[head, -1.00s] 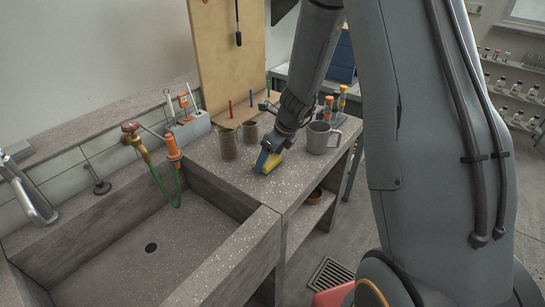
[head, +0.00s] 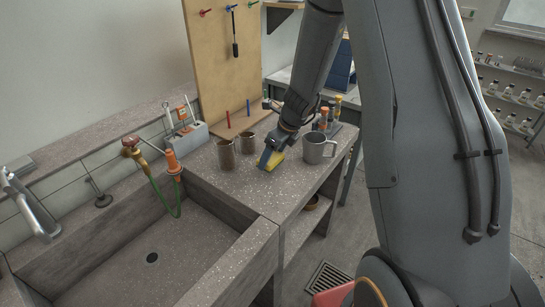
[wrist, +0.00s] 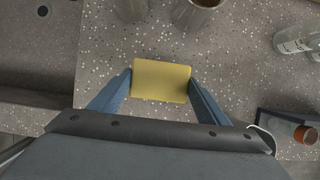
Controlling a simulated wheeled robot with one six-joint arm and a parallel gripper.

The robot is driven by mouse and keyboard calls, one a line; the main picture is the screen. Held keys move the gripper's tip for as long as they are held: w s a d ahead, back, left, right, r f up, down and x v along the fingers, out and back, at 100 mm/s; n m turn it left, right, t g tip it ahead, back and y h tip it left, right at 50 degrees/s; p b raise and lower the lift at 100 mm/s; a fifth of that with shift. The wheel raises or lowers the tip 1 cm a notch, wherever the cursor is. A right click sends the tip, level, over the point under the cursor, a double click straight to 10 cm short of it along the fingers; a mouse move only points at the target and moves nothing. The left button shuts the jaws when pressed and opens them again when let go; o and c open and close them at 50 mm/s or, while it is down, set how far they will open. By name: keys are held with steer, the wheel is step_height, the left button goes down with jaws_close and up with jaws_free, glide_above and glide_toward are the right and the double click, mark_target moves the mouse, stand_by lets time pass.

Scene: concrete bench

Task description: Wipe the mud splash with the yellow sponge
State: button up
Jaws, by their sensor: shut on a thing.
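The yellow sponge (head: 273,159) is held at the end of my arm, low by the bench top, beside two brown metal cups. In the wrist view the sponge (wrist: 161,80) sits between the two blue fingers of my gripper (wrist: 160,88), which is shut on it. In the head view my gripper (head: 267,155) points down, and one blue finger shows beside the sponge. I cannot tell whether the sponge touches the bench. I see no mud splash in either view; the sponge and gripper hide part of the bench top.
Brown cups (head: 226,154) (head: 247,142) stand left of the sponge, and a grey mug (head: 318,148) stands right. A sink (head: 150,230) with a tap lies to the left. A wooden pegboard (head: 225,75) stands behind. The bench front (head: 255,195) is clear.

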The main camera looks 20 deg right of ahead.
steer(key=shift+r+p, duration=2.1)
steer(key=shift+p, duration=0.1)
